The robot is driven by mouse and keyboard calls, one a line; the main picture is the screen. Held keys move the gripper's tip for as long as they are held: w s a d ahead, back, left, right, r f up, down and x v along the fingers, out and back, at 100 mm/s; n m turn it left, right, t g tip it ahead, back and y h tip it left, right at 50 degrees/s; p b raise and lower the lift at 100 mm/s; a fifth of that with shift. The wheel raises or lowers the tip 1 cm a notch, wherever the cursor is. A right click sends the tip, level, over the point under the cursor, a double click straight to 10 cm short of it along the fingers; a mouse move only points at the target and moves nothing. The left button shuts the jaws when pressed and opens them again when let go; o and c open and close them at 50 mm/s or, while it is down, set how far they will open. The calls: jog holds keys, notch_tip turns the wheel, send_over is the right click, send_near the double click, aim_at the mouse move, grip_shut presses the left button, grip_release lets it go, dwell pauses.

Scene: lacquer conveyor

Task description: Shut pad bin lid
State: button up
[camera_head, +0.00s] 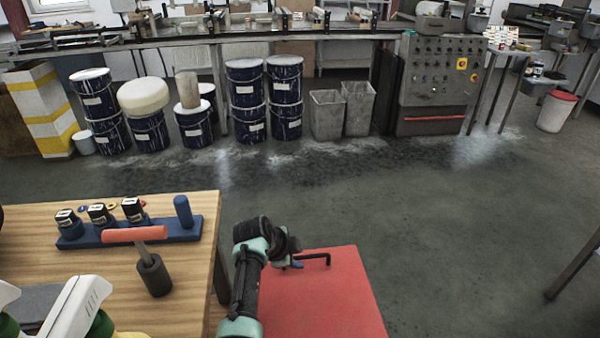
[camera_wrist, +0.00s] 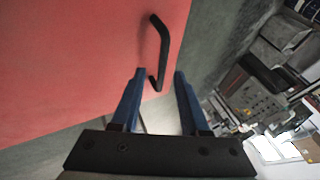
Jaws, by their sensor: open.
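The pad bin lid (camera_head: 318,298) is a flat red panel at the bottom centre in the head view, right of the wooden table. It also fills the upper left of the wrist view (camera_wrist: 80,70). A black bar handle (camera_head: 314,258) stands up near its far edge and shows in the wrist view (camera_wrist: 163,50). My gripper (camera_wrist: 157,75) is open, with two blue fingers pointing toward the handle. The handle's lower end is near the left fingertip; I cannot tell if they touch. In the head view my arm hides the lid's left edge and most of my gripper. The bin's body is not seen.
A wooden table (camera_head: 90,262) at left holds a blue rack (camera_head: 160,232) with black-capped bottles and a red-handled tool (camera_head: 135,234). Blue drums (camera_head: 245,85) and a control cabinet (camera_head: 435,85) stand at the back. The floor (camera_head: 450,220) to the right is clear.

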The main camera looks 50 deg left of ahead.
jog(key=p+v, duration=0.6)
jog(key=p, duration=0.1)
jog(key=shift+r+p, duration=0.3)
jog(key=shift+r, duration=0.2)
